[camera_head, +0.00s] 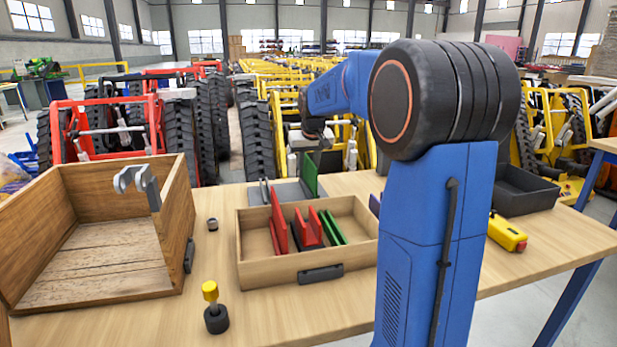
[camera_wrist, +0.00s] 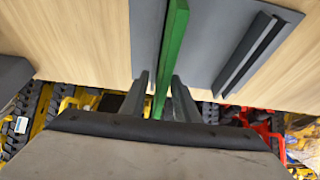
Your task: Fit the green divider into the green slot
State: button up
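The green divider (camera_head: 311,177) stands upright on a grey plate (camera_head: 290,192) behind the wooden tray. In the wrist view the green divider (camera_wrist: 173,45) runs between the two fingers of my gripper (camera_wrist: 160,76). The fingers are open, with a clear gap on the divider's left; contact on its right cannot be told. The green slot (camera_head: 333,228), a pair of green rails, is inside the wooden tray (camera_head: 290,268). In the head view my arm's wrist is above the plate, and the fingertips are hard to make out.
Red pieces (camera_head: 279,222) stand in the tray left of the green slot. A wooden crate (camera_head: 175,225) with a grey hook is at left. A yellow-topped knob (camera_head: 211,291), a yellow device (camera_head: 506,233) and a dark bin (camera_head: 522,193) are on the table. The plate carries a grey rail (camera_wrist: 252,52).

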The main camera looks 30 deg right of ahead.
grip_shut()
jog(key=shift+r, duration=0.1)
